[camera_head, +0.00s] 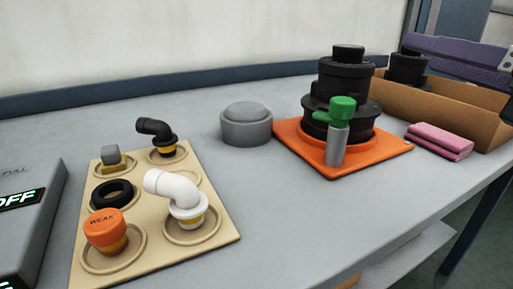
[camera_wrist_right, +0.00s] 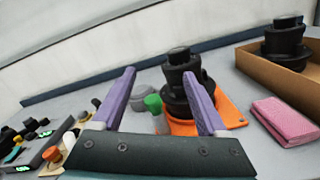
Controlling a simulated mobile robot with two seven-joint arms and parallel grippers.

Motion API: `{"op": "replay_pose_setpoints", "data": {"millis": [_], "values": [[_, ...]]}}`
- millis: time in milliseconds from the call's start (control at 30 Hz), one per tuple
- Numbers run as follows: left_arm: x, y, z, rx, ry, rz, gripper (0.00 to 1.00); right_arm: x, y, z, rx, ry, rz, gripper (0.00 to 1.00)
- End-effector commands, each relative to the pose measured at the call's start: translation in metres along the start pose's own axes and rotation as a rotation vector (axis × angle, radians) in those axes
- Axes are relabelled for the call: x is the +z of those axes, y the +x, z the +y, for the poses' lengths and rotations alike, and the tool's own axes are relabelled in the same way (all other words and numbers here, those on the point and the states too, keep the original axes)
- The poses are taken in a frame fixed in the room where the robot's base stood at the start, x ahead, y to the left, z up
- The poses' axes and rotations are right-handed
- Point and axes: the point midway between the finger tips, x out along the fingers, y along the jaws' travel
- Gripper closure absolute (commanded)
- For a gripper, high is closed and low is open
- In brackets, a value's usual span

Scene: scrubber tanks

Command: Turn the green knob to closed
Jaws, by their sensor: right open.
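The green knob (camera_head: 341,108) sits on top of an upright grey cylinder (camera_head: 337,147), in front of a stepped black tank (camera_head: 347,82) on an orange base (camera_head: 372,156). In the right wrist view the green knob (camera_wrist_right: 153,103) shows between my fingers, lower than their tips, with the black tank (camera_wrist_right: 180,75) behind. My right gripper (camera_head: 408,45) comes in from the right edge with purple fingers, above the cardboard box and apart from the knob. In the right wrist view my right gripper (camera_wrist_right: 160,75) is open, with nothing between its fingers. My left gripper is not in view.
A cardboard box (camera_head: 455,107) holding another black tank (camera_head: 408,69) stands right of the orange base, with a pink pad (camera_head: 440,141) before it. A grey round lid (camera_head: 246,125) and a tan tray (camera_head: 225,232) of fittings lie left. The table's front middle is clear.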

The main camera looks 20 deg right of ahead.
Motion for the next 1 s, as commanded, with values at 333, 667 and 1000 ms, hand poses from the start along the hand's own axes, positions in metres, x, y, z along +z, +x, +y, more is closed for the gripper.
{"op": "replay_pose_setpoints", "data": {"millis": [333, 667, 1000], "values": [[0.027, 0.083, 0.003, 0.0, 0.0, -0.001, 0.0, -0.086, -0.001, -0.01, 0.181, -0.374, 0.09, 0.24], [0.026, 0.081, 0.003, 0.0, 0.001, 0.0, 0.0, -0.088, 0.028, -0.003, 0.193, -0.389, 0.091, 0.24], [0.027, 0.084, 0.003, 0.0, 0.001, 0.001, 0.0, -0.092, 0.069, 0.003, 0.188, -0.383, 0.088, 0.24]]}}
